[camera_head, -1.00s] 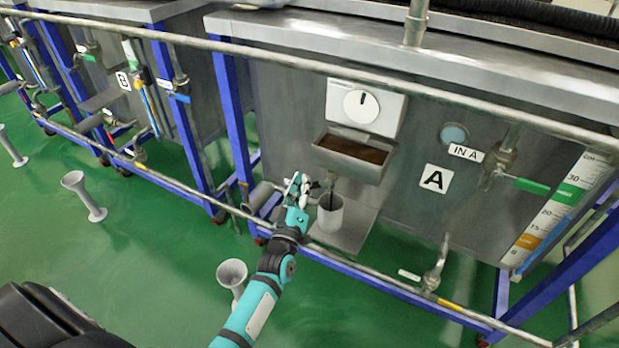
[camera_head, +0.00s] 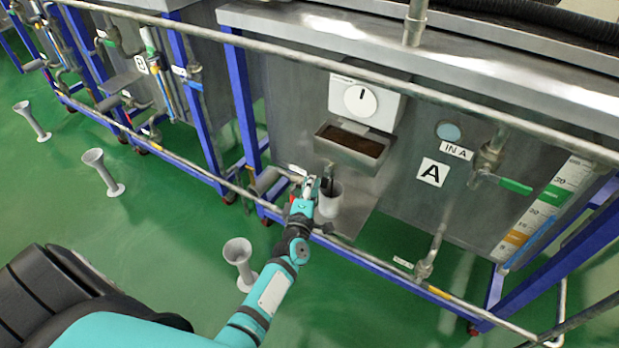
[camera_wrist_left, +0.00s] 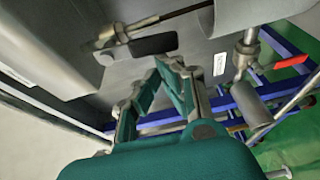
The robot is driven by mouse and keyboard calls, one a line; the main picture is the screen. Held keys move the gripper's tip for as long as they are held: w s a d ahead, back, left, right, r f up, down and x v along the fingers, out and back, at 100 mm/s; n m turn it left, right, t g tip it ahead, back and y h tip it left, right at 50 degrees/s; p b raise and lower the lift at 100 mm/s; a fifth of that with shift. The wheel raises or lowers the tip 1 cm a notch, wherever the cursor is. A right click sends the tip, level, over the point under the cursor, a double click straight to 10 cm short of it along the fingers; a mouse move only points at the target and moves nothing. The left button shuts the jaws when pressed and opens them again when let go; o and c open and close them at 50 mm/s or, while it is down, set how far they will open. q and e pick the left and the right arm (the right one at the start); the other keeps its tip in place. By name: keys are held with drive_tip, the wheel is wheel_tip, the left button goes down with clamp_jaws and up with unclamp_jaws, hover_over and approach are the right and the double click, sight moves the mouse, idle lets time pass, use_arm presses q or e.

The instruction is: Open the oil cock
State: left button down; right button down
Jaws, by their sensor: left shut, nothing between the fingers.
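My left gripper (camera_head: 309,184) is shut and empty. In the head view it is beside the grey cup (camera_head: 329,200), below the tray of dark liquid (camera_head: 352,146) on tank A. In the left wrist view, the fingertips (camera_wrist_left: 168,64) are just below a black-handled valve (camera_wrist_left: 152,46) on a pipe. A gap seems to show between them, but contact is hard to judge. A second valve with a red handle (camera_wrist_left: 291,62) is to the right in that view. I cannot tell for sure which valve is the oil cock. My right gripper is not in view.
A long rail (camera_head: 470,108) crosses the tank front, with a lower pipe (camera_head: 200,168) below. A green-handled valve (camera_head: 515,186) and another valve (camera_head: 424,268) are on the right. Grey stands (camera_head: 239,255) stand on the open green floor (camera_head: 90,225).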

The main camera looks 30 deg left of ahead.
use_arm(q)
drive_tip(key=shift+d+f+n, duration=0.15)
drive_tip(key=shift+d+n, duration=0.05)
drive_tip(key=shift+n, duration=0.2)
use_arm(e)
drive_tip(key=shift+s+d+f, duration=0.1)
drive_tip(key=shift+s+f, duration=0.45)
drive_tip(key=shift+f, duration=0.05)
use_arm(q)
drive_tip(key=shift+s+f, duration=0.1)
